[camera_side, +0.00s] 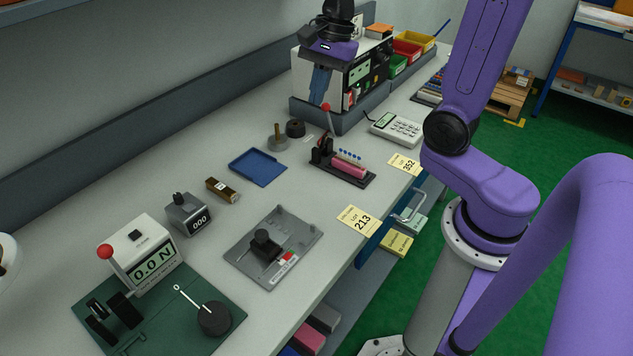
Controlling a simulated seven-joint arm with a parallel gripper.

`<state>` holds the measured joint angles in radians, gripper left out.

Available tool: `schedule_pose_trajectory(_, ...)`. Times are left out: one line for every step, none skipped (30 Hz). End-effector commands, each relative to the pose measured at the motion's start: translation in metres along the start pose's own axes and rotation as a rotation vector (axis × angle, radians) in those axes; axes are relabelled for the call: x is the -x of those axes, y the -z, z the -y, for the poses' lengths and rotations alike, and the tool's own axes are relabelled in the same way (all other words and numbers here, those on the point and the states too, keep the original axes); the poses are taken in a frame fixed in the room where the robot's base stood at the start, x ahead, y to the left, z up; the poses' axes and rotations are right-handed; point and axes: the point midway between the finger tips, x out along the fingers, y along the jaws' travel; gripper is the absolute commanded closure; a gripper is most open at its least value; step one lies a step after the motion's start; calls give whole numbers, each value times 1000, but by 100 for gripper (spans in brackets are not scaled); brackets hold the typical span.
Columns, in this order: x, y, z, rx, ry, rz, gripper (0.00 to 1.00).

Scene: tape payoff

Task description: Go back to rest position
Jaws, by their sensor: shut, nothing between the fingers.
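My gripper (318,98) hangs at the upper middle of the side view, in front of the dark-faced instrument box (362,82). Its blue fingers point down and are together, with nothing between them.
A grey bench (215,240) runs diagonally. On it are a force gauge (153,262) on a green base, a grey plate fixture (240,257), a blue tray (258,181), a small counter (188,215) and a calculator-like keypad (396,128). Coloured bins (408,48) stand behind.

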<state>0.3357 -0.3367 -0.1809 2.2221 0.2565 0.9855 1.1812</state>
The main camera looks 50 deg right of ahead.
Motion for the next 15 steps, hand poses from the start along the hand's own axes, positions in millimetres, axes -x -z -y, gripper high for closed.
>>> schedule_pose_trajectory(-3,-8,-5,95,-15,1,100)
schedule_pose_trajectory(-4,-12,-8,151,-23,2,100)
schedule_pose_trajectory(-6,-17,-12,225,-33,3,100)
schedule_pose_trajectory(-8,-21,-16,281,-41,4,100)
schedule_pose_trajectory(-9,-25,-19,337,-49,4,100)
schedule_pose_trajectory(-11,-30,-23,412,-58,6,100)
schedule_pose_trajectory(-12,-34,-27,468,-65,7,100)
schedule_pose_trajectory(-13,-38,-31,523,-72,9,100)
schedule_pose_trajectory(-15,-42,-36,599,-82,11,100)
schedule_pose_trajectory(-16,-46,-40,655,-89,12,100)
schedule_pose_trajectory(-17,-49,-45,711,-96,15,100)
schedule_pose_trajectory(-18,-53,-51,786,-105,18,100)
schedule_pose_trajectory(-20,-56,-55,842,-112,21,100)
schedule_pose_trajectory(-20,-59,-60,898,-119,22,100)
schedule_pose_trajectory(-22,-63,-66,975,-127,26,100)
